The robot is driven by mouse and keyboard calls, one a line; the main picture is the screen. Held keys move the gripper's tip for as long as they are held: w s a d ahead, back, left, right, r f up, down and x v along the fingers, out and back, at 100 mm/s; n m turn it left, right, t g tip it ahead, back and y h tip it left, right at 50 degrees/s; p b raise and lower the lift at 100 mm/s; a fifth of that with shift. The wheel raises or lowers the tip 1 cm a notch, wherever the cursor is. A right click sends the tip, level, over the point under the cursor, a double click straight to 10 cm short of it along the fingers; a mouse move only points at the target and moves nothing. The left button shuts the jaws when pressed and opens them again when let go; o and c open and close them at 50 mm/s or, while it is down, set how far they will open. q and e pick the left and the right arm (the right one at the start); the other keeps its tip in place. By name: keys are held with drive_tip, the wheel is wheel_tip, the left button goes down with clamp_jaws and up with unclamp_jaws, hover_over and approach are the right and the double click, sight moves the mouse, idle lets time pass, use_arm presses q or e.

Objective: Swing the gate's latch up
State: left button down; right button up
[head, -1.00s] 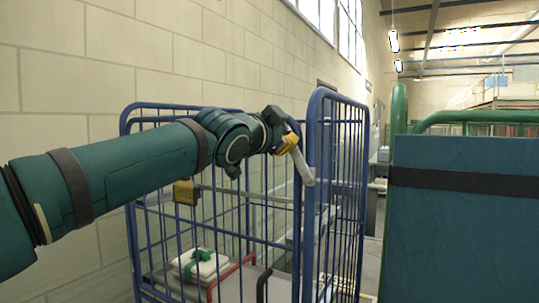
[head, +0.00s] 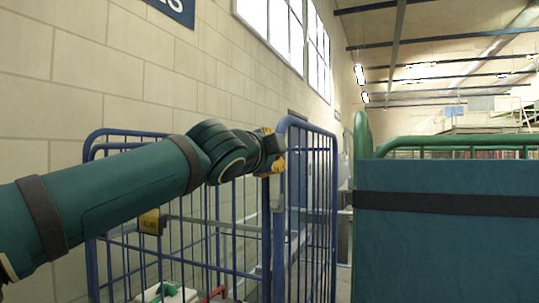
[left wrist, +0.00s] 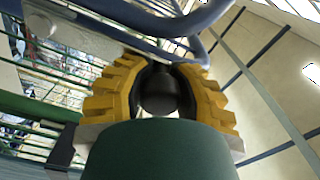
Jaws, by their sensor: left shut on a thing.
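The blue wire gate (head: 308,205) of a roll cage stands near the middle of the head view. Its grey latch (head: 276,193) is a flat lever beside the near post, standing close to upright. My left gripper (head: 271,152) is at the latch's upper end, left of the post. In the left wrist view, the yellow fingers of my left gripper (left wrist: 160,95) are closed around a dark round knob (left wrist: 158,92). A grey metal bar (left wrist: 60,35) runs close behind the fingers, beside a blue tube. My right gripper is not in view.
The blue cage (head: 100,225) holds a white package with green straps (head: 168,293) low inside. A teal panel with a black strap (head: 450,250) and a green frame (head: 361,140) stand at the right. A block wall is behind.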

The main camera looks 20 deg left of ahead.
use_arm(q)
drive_tip(key=shift+w+d+f, duration=0.1)
drive_tip(key=shift+f, duration=0.2)
drive_tip(key=c, duration=1.2)
unclamp_jaws()
drive_tip(key=o, duration=0.5)
drive_tip(key=shift+s+r, duration=0.1)
drive_tip(key=shift+s, duration=0.1)
drive_tip(key=shift+o, duration=0.2)
drive_tip(key=shift+s, duration=0.1)
drive_tip(key=shift+r, duration=0.1)
drive_tip(key=s+a, duration=0.1)
drive_tip(key=s, duration=1.1)
drive_tip(key=shift+w, duration=0.1)
